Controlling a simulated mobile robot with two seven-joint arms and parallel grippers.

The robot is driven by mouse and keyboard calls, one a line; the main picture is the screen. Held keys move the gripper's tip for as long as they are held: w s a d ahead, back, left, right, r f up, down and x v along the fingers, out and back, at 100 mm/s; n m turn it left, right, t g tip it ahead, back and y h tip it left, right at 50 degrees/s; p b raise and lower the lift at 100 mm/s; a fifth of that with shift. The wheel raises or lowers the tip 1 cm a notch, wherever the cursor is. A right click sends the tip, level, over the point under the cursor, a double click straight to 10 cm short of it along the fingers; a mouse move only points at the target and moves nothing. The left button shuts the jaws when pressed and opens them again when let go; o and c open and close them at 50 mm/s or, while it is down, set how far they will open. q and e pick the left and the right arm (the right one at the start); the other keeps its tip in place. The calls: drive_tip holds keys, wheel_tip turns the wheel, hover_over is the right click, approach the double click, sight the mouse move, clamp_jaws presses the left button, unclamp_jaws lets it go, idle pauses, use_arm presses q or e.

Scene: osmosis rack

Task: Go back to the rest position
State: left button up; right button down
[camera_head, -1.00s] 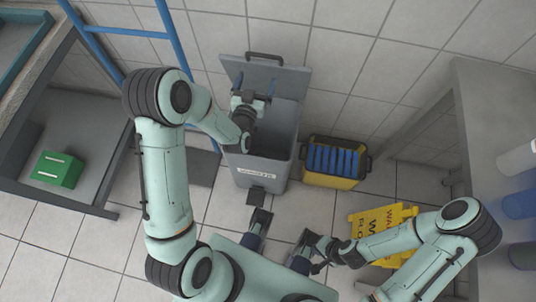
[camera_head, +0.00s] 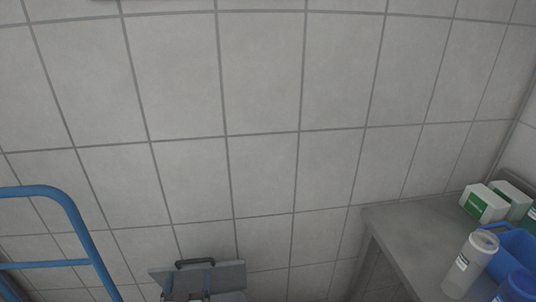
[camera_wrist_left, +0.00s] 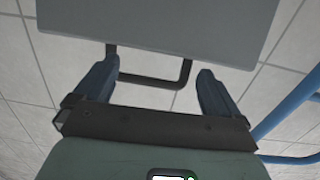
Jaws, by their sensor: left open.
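My left gripper (camera_head: 188,284) shows at the bottom edge of the head view, its blue fingers in front of the raised grey bin lid (camera_head: 229,273). In the left wrist view the left gripper (camera_wrist_left: 160,70) is open, with nothing held between its two blue fingers. The lid (camera_wrist_left: 160,22) and its dark handle (camera_wrist_left: 184,72) show beyond the fingertips. I cannot tell whether the gripper touches the lid. The rest of the left arm is out of the head view, and my right gripper is in neither view.
A blue tubular rail (camera_head: 75,222) stands at the lower left. A grey table (camera_head: 405,236) at the lower right holds white-and-green boxes (camera_head: 486,203), a blue bin (camera_head: 510,252) and a clear bottle (camera_head: 470,262). A bare tiled wall fills most of the head view.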

use_arm(q)
drive_tip(key=s+d+f+g+h+p, duration=0.25)
drive_tip(key=s+f+g, duration=0.3)
drive_tip(key=f, duration=0.45)
drive_tip(key=s+d+f+g+h+p, duration=0.1)
drive_tip(key=s+d+f+g+p, duration=0.25)
drive_tip(key=s+f, duration=0.45)
drive_tip(key=s+d+f+g+h+p, duration=0.1)
drive_tip(key=s+d+f+g, duration=0.1)
drive_tip(key=s, duration=0.4)
drive_tip(key=s+d+f+n+g+h+p, duration=0.1)
drive_tip(key=s+d+g, duration=0.2)
drive_tip(key=s, duration=0.3)
drive_tip(key=s+d+f+g+h+p, duration=0.1)
drive_tip(key=s+d+f+g+p, duration=0.1)
drive_tip(key=s, duration=0.4)
drive_tip(key=shift+s+d+f+n+g, duration=0.3)
drive_tip(key=shift+s+n+g, duration=0.1)
drive_tip(key=shift+g, duration=0.5)
